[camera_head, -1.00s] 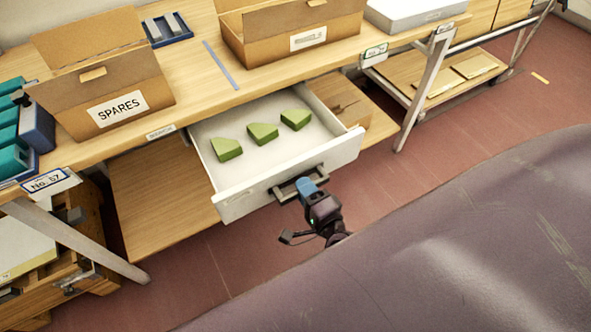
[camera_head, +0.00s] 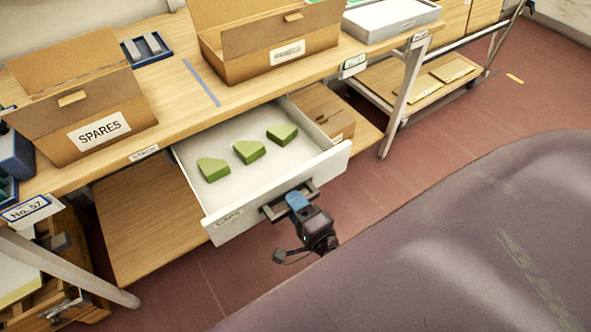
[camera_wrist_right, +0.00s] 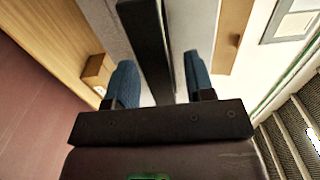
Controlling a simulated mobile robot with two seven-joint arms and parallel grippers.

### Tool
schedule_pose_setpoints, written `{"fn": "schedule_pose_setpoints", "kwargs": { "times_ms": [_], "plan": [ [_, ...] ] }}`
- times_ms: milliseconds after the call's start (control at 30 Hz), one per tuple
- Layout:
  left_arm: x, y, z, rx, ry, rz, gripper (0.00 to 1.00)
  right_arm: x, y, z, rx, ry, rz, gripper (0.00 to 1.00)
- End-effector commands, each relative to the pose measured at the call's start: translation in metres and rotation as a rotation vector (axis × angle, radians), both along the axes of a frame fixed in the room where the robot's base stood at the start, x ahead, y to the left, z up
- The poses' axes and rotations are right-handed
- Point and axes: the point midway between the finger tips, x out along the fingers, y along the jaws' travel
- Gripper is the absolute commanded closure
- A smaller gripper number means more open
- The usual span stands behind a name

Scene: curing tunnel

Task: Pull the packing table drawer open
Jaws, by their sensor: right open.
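The white packing table drawer (camera_head: 238,222) is pulled well out of the wooden table (camera_head: 160,112). Several green angular blocks (camera_head: 249,151) lie inside it. Its dark bar handle (camera_head: 272,212) is on the front face, and shows as a dark bar in the right wrist view (camera_wrist_right: 146,45). My right gripper (camera_head: 297,200) is at the handle. In the right wrist view its two blue fingers (camera_wrist_right: 157,85) are apart, one on each side of the bar; I cannot tell whether they touch it. My left gripper is not in view.
A SPARES box (camera_head: 84,128) and another open carton (camera_head: 268,62) stand on the table, with a white tray (camera_head: 391,20) at right. A small cardboard box (camera_head: 322,108) sits on the shelf beside the drawer. Red floor (camera_head: 440,120) is clear at right.

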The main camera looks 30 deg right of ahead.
Motion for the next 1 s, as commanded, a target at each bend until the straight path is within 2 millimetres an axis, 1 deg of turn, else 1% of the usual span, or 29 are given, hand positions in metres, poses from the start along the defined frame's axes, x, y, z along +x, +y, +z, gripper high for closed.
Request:
{"fn": "schedule_pose_setpoints", "kwargs": {
  "times_ms": [133, 267, 500, 700, 833, 1000],
  "plan": [
    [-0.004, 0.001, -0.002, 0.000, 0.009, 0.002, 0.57, -0.005, 0.000, -0.001, 0.000, 0.001, 0.000, 0.51],
    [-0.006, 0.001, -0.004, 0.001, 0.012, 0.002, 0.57, -0.022, -0.001, -0.001, -0.002, 0.003, 0.000, 0.51],
    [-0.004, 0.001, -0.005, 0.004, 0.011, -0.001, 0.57, -0.066, -0.002, -0.002, -0.002, 0.005, 0.001, 0.51],
    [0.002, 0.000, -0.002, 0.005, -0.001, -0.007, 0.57, -0.095, -0.003, -0.001, -0.002, 0.003, 0.000, 0.51],
    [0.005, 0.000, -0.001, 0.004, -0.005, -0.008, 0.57, -0.105, -0.004, 0.000, 0.000, 0.001, 0.000, 0.51],
    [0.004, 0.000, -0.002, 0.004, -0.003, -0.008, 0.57, -0.108, -0.004, 0.000, 0.000, -0.001, 0.000, 0.51]
  ]
}}
